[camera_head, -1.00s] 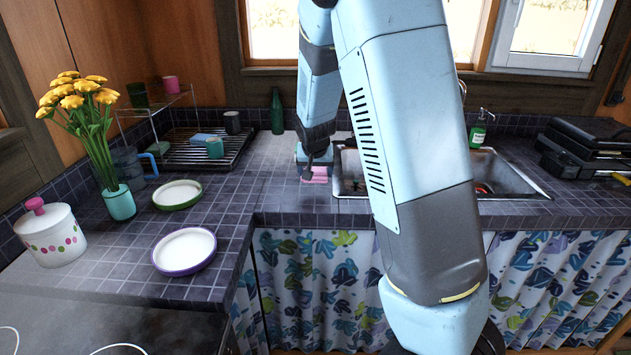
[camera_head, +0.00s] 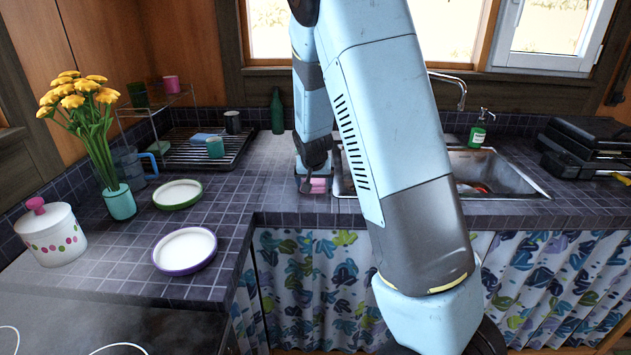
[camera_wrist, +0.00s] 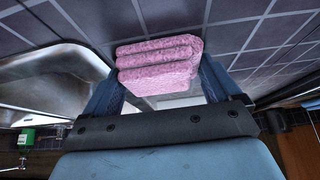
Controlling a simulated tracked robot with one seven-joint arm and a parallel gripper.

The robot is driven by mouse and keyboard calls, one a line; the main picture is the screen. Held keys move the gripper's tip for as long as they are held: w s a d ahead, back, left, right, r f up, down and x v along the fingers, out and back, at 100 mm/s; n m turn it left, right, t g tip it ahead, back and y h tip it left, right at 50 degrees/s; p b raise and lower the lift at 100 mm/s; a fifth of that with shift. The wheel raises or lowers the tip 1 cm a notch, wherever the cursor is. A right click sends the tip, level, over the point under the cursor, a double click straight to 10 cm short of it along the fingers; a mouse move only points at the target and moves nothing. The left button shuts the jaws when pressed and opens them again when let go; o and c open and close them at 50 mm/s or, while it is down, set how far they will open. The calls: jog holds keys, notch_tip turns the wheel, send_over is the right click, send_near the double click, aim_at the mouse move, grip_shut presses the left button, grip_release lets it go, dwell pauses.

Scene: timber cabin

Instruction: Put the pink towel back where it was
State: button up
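The pink towel (camera_wrist: 158,62) is a thick folded block between the two fingers of my gripper (camera_wrist: 158,85) in the wrist view. A finger lies against each side of it, and my gripper is shut on it. In the head view the pink towel (camera_head: 319,186) shows small under my gripper (camera_head: 315,180), at the counter just left of the sink. I cannot tell whether its underside touches the tiles. My arm hides part of the sink and counter to the right.
The metal sink (camera_head: 515,178) is close on the right, with a green soap bottle (camera_head: 478,131) behind it. A dish rack (camera_head: 185,155), a dark bottle (camera_head: 277,112) and two plates, green-rimmed (camera_head: 178,194) and purple-rimmed (camera_head: 184,250), stand left. Tiles between are clear.

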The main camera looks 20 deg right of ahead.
jog(key=shift+r, duration=0.1)
jog(key=v, duration=1)
jog(key=s+r+n, duration=0.1)
jog(key=s+r, duration=0.4)
jog(key=s, duration=0.5)
jog(key=s+d+r+n+y, duration=0.1)
jog(key=s+r, duration=0.4)
jog(key=s, duration=0.6)
jog(key=s+d+r+n, duration=0.1)
jog(key=s+r, duration=0.4)
jog(key=s, duration=0.6)
jog(key=shift+r+n+y, duration=0.2)
jog(key=shift+n+y, duration=0.1)
jog(key=shift+y, duration=0.1)
